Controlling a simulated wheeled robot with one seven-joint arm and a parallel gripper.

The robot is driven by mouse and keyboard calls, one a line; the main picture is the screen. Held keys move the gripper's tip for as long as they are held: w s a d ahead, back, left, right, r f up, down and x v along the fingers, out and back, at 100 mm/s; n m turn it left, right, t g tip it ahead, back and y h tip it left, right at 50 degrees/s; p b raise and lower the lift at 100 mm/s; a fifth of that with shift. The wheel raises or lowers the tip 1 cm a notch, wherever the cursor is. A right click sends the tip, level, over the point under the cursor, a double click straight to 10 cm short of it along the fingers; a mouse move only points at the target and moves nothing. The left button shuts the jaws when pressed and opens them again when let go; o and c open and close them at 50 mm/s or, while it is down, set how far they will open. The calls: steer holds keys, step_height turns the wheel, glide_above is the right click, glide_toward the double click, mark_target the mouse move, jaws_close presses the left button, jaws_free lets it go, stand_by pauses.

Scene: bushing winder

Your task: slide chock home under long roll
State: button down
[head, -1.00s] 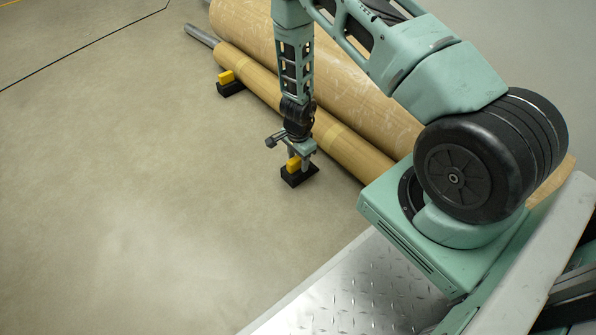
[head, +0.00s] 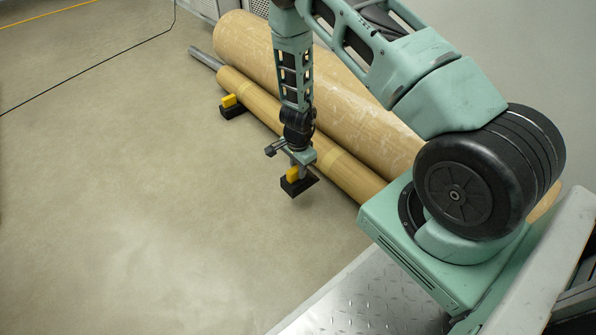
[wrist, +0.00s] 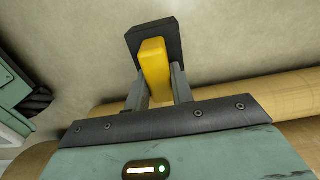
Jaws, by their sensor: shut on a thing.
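The long roll (head: 270,118) is a thin tan roll with a grey core end (head: 205,58), lying diagonally on the floor. My gripper (head: 301,168) is shut on the yellow grip of a black chock (head: 297,187), on the front side of the roll near its right part. In the wrist view the yellow grip (wrist: 154,68) is between the two fingers (wrist: 158,90), with the black block beyond it. The long roll (wrist: 290,92) shows at the right there. A gap of floor seems to show between chock and roll. I cannot tell whether the chock touches the floor.
A second black chock with a yellow grip (head: 232,107) stands by the roll's far part. A thicker tan roll (head: 330,85) lies close behind the long roll. A dark cable (head: 85,72) runs over the floor at upper left. The floor in front is clear.

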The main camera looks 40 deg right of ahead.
mark_target(308, 173)
step_height(308, 173, up, 3)
steer(key=shift+f+p, duration=0.2)
steer(key=shift+p, duration=0.25)
steer(key=d+f+b, duration=0.3)
steer(key=shift+d+f+b, duration=0.2)
steer(key=shift+b, duration=0.15)
steer(key=shift+d+f, duration=0.2)
steer(key=shift+d, duration=0.05)
steer(key=shift+r, duration=0.15)
steer(key=shift+r, duration=0.1)
steer(key=shift+d+f+b, duration=0.1)
steer(key=shift+f+b, duration=1.45)
steer(key=shift+f, duration=1.4)
steer(key=shift+d+p, duration=0.3)
steer(key=shift+d, duration=1.45)
steer(key=c, duration=1.1)
jaws_free()
